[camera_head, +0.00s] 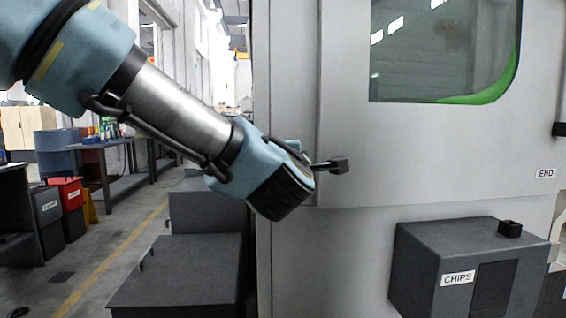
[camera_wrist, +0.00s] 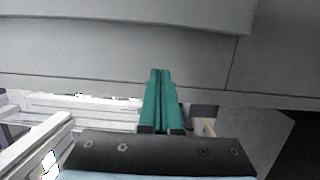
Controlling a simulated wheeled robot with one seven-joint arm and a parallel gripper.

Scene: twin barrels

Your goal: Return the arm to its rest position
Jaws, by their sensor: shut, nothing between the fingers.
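My arm reaches from the upper left of the head view down to its dark wrist end in front of the grey machine (camera_head: 293,120). My gripper shows in the wrist view as two green fingers (camera_wrist: 160,75) lying side by side. They are shut with nothing between them. In the head view the fingers are mostly hidden behind the wrist. A black handle-like block (camera_head: 340,165) shows just right of the wrist, in front of the machine's panel; I cannot tell whether they touch.
A dark box labelled CHIPS (camera_head: 458,279) juts out at the lower right. Dark grey cabinets (camera_head: 178,272) stand low beside the machine. A red bin (camera_head: 68,191) and a blue barrel (camera_head: 55,143) are at the left. The aisle floor (camera_head: 112,248) is open.

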